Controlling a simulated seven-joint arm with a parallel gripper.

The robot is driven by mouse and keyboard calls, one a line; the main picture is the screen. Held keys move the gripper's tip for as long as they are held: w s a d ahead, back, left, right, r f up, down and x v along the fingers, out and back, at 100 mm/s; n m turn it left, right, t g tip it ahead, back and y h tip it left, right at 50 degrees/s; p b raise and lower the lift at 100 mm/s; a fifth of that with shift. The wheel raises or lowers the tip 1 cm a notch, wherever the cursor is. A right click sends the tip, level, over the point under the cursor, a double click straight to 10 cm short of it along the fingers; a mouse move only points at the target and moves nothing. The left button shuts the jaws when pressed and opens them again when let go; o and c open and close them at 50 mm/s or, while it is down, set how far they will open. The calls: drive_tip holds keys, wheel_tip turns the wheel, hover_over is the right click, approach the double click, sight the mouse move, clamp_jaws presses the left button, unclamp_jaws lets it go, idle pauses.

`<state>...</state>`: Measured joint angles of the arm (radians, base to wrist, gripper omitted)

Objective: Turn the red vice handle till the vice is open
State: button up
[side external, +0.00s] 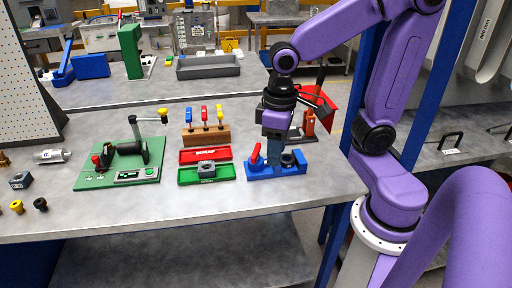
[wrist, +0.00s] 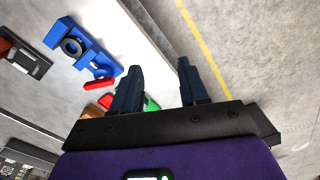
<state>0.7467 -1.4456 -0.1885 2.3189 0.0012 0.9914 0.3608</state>
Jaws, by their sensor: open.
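The blue vice (side external: 284,170) stands at the right front part of the bench, with its red handle (side external: 256,153) upright at its left end. A dark round part (side external: 288,160) shows at its right side. In the wrist view the blue vice (wrist: 92,50) is at the upper left and the red handle (wrist: 98,84) is just left of the fingers. My gripper (side external: 276,138) hangs above the vice in the side view. Its two fingers are apart and empty in the wrist view (wrist: 159,66), with the handle outside the gap. I cannot tell how far open the vice is.
A red tray (side external: 205,156) and a green tray (side external: 222,172) lie left of the vice. A wooden rack (side external: 206,136) with colored handles stands behind them. A green board (side external: 120,172) is further left. A red object (side external: 318,105) on a dark stand is behind my gripper.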

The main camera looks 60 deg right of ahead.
drive_tip(key=w+d+r+m, duration=0.2)
drive_tip(key=w+d+m, duration=0.3)
drive_tip(key=w+m, duration=0.4)
drive_tip(key=r+m, duration=0.1)
drive_tip(key=m, duration=0.7)
hover_over(256, 149)
wheel_tip(256, 149, down, 17)
drive_tip(key=shift+a+f, duration=0.1)
clamp_jaws()
